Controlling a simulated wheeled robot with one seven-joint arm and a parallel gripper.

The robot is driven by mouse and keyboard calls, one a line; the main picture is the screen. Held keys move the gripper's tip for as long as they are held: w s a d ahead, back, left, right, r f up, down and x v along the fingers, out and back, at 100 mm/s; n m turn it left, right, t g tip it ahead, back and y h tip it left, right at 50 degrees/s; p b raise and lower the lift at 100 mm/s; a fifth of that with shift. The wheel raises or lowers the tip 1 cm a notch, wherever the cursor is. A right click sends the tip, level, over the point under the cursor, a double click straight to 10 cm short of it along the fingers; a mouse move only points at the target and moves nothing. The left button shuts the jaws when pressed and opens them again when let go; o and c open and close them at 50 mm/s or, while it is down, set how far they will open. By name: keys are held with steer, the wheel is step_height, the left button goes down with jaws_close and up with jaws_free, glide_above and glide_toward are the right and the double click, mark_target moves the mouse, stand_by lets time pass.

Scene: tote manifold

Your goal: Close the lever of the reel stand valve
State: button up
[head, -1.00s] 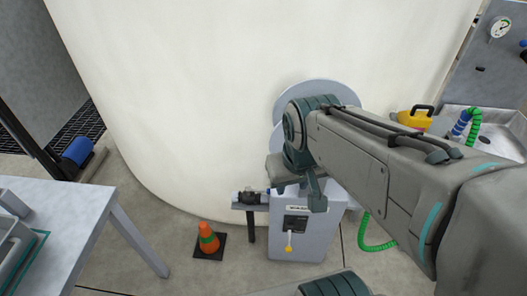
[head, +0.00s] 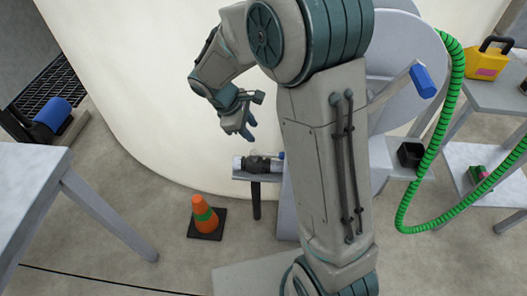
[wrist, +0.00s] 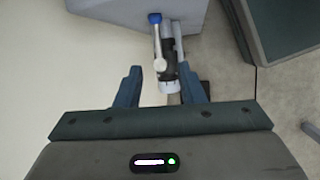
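The valve (head: 258,163) is a dark body on a pale pipe, on a small ledge at the left side of the grey reel stand (head: 287,212). In the wrist view the valve (wrist: 168,68) lies between and beyond my fingers. Its lever (wrist: 157,42) is a pale rod with a blue knob, lying roughly along the pipe towards the stand. In the head view only a bit of blue shows beside the valve. My gripper (head: 245,128) is above the valve, its blue fingers pointing down. In the wrist view my gripper (wrist: 160,70) is open and empty, apart from the lever.
An orange cone (head: 204,217) stands on the floor left of the stand. A grey table (head: 105,215) is at the left. The reel's blue-ended crank (head: 423,81) and green hose (head: 403,212) are at the right. A large pale tank (head: 150,90) stands behind.

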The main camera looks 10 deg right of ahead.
mark_target(269, 154)
steer(key=shift+n, duration=0.3)
steer(key=b+x, duration=0.1)
steer(key=x, duration=0.4)
steer(key=b+x, duration=0.2)
steer(key=x, duration=0.3)
steer(key=w+b+x, duration=0.1)
steer(key=x, duration=0.4)
steer(key=shift+a+f+b, duration=0.2)
steer(key=shift+a+b, duration=0.15)
steer(key=shift+c, duration=0.3)
jaws_close()
